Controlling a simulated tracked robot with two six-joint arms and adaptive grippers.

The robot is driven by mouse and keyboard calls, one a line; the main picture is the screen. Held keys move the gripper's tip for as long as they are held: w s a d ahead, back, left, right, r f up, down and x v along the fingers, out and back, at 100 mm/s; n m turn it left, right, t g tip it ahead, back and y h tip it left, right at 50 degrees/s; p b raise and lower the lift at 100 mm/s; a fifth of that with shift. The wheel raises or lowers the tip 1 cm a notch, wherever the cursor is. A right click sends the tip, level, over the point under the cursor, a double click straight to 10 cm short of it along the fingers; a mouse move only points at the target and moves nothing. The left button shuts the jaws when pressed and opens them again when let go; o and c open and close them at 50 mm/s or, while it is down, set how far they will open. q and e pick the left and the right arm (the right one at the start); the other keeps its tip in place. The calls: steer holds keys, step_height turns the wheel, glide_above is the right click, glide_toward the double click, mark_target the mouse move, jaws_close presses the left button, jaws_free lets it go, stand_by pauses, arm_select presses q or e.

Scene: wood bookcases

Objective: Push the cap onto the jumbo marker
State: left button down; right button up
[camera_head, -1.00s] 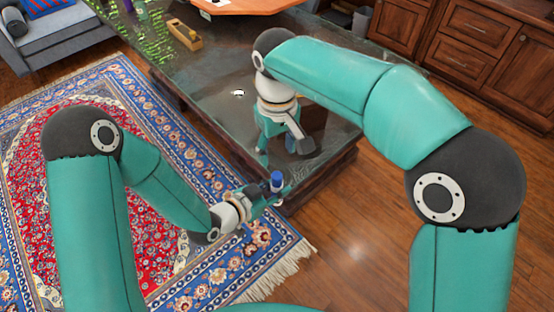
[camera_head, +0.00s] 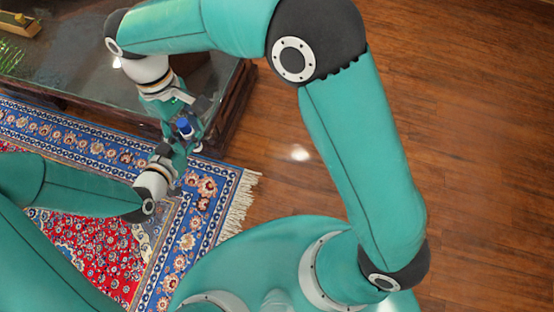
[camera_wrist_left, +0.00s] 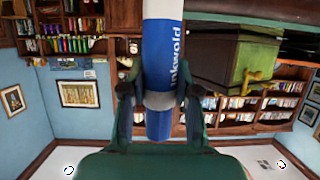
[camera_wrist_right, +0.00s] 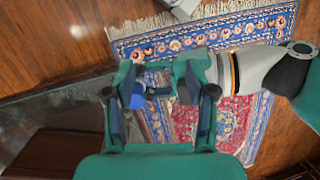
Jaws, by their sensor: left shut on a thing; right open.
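The jumbo marker (camera_wrist_left: 161,58) has a blue label and a white body. My left gripper (camera_wrist_left: 157,98) is shut on it near a grey band. Beyond the band is the blue cap end (camera_wrist_left: 159,126); how far it is seated cannot be told. In the head view the blue cap (camera_head: 184,126) points up, with my left gripper (camera_head: 178,146) beside it. My right gripper (camera_head: 186,116) is close by, partly overlapping it. In the right wrist view the blue cap (camera_wrist_right: 138,96) shows between the open fingers of my right gripper (camera_wrist_right: 160,95), nearer the left finger.
A dark glossy table (camera_head: 85,75) stands at the upper left, its edge close to both grippers. A patterned rug (camera_head: 90,235) lies below them. The wooden floor (camera_head: 465,130) on the right is clear.

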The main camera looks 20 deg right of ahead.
steer(key=s+d+f+m+y, duration=0.2)
steer(key=d+f, duration=0.2)
steer(key=f, duration=0.7)
steer(key=s+d+f+m+y, duration=0.1)
steer(key=s+d+f+m, duration=0.3)
steer(key=f, duration=0.6)
steer(key=s+d+f+m+t+y, duration=0.1)
steer(key=s+d+f+m+t, duration=0.2)
steer(key=s+d+f, duration=0.3)
steer(key=shift+d+f+m, duration=0.35)
steer(key=shift+d+m, duration=0.05)
steer(key=shift+d, duration=0.65)
arm_select(q)
steer(key=shift+a, duration=0.1)
steer(key=w+a+r+n+t+y, duration=0.1)
steer(key=w+a+r+n+y, duration=0.1)
steer(key=a+n+y, duration=0.2)
steer(key=w+a+r+n+t+y, duration=0.1)
steer(key=w+a+n+t+y, duration=0.1)
steer(key=a, duration=0.9)
steer(key=w+n+y, duration=0.1)
steer(key=n+y, duration=0.1)
steer(key=shift+r+y, duration=0.3)
steer(key=shift+r, duration=0.05)
